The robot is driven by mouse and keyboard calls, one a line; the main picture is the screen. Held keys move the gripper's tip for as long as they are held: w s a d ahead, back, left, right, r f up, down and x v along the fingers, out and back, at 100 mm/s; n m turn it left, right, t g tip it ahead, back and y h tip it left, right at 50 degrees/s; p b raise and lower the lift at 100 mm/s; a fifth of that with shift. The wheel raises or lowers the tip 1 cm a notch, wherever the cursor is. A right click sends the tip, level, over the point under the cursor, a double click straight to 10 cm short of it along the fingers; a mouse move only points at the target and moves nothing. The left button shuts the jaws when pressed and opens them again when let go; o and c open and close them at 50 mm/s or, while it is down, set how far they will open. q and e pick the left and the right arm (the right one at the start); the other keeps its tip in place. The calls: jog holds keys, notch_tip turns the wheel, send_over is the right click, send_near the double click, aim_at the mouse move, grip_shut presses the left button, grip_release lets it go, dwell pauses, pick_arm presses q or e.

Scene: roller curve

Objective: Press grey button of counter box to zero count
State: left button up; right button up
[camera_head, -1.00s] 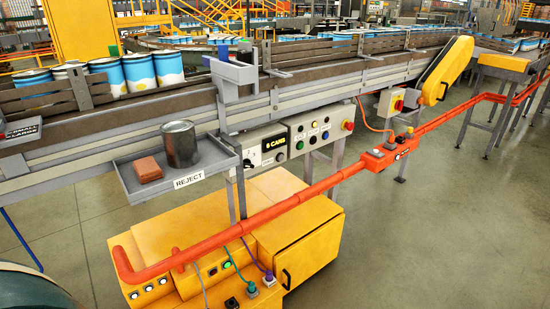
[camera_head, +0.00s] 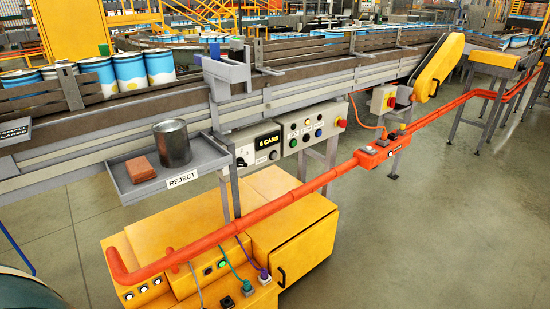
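The counter box (camera_head: 258,146) is a grey-white box hung under the conveyor's near side, left of a panel of coloured buttons. Its dark display (camera_head: 267,141) reads "6 CANS" in yellow. A small dark round control (camera_head: 241,162) sits on the lower left of its face. The grey button is too small for me to pick out with certainty. Neither of my grippers shows in the head view, and nothing touches the box.
A reject tray (camera_head: 207,168) with a can (camera_head: 172,144) and a reddish-brown block (camera_head: 140,169) juts out left of the box. An orange rail (camera_head: 290,198) runs in front and below, above a yellow cabinet (camera_head: 290,247). Open floor lies right.

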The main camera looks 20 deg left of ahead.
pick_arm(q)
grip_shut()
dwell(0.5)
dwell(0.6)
